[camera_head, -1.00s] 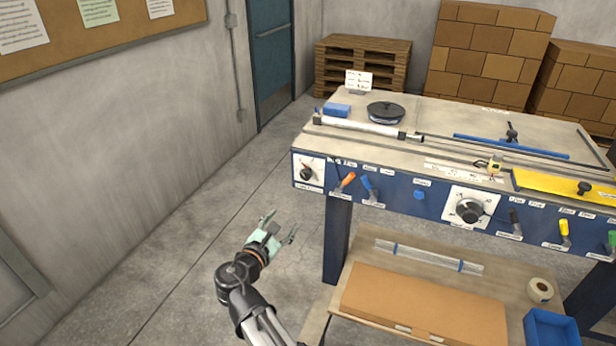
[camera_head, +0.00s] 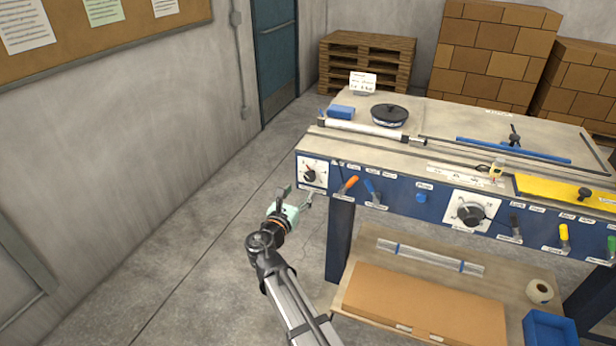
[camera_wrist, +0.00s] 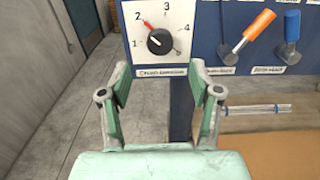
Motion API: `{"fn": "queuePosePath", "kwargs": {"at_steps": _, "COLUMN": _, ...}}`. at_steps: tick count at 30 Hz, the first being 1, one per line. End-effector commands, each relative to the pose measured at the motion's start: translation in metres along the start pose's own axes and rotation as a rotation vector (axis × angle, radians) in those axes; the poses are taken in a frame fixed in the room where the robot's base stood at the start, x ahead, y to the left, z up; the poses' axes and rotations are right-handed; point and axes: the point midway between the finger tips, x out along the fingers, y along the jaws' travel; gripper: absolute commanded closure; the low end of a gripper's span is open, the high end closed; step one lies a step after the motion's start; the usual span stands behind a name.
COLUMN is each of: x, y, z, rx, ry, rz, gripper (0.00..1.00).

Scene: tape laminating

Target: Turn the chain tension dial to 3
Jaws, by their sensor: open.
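The dial (camera_head: 310,175) with a black knob sits on a white plate at the left end of the blue front panel. My gripper (camera_head: 298,196) is open and empty, just in front of and below the dial. In the wrist view my gripper (camera_wrist: 160,82) has its fingers spread to either side below the knob, not touching it.
A larger dial (camera_head: 471,213) sits farther right. A lower shelf holds a flat cardboard box (camera_head: 425,305). The floor at left is clear.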

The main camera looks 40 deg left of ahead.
Motion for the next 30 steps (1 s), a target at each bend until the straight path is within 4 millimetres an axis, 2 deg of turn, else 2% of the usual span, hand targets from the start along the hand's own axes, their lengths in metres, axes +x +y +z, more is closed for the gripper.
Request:
{"fn": "queuePosePath", "kwargs": {"at_steps": 1, "x": 0.013, "y": 0.002, "z": 0.002, "rx": -0.001, "ry": 0.001, "rz": -0.002, "gripper": 0.37}}
{"fn": "queuePosePath", "kwargs": {"at_steps": 6, "x": 0.043, "y": 0.002, "z": 0.002, "rx": 0.000, "ry": 0.001, "rz": -0.002, "gripper": 0.37}}
{"fn": "queuePosePath", "kwargs": {"at_steps": 12, "x": 0.066, "y": 0.001, "z": 0.001, "rx": 0.000, "ry": 0.000, "rz": 0.000, "gripper": 0.37}}
{"fn": "queuePosePath", "kwargs": {"at_steps": 18, "x": 0.073, "y": 0.000, "z": 0.000, "rx": 0.000, "ry": 0.000, "rz": 0.000, "gripper": 0.37}}
{"fn": "queuePosePath", "kwargs": {"at_steps": 25, "x": 0.073, "y": 0.000, "z": 0.000, "rx": 0.001, "ry": 0.000, "rz": 0.000, "gripper": 0.37}}
{"fn": "queuePosePath", "kwargs": {"at_steps": 26, "x": 0.073, "y": 0.000, "z": 0.000, "rx": 0.001, "ry": 0.000, "rz": 0.000, "gripper": 0.40}}
{"fn": "queuePosePath", "kwargs": {"at_steps": 30, "x": 0.073, "y": 0.000, "z": 0.000, "rx": 0.001, "ry": 0.000, "rz": 0.000, "gripper": 0.90}}
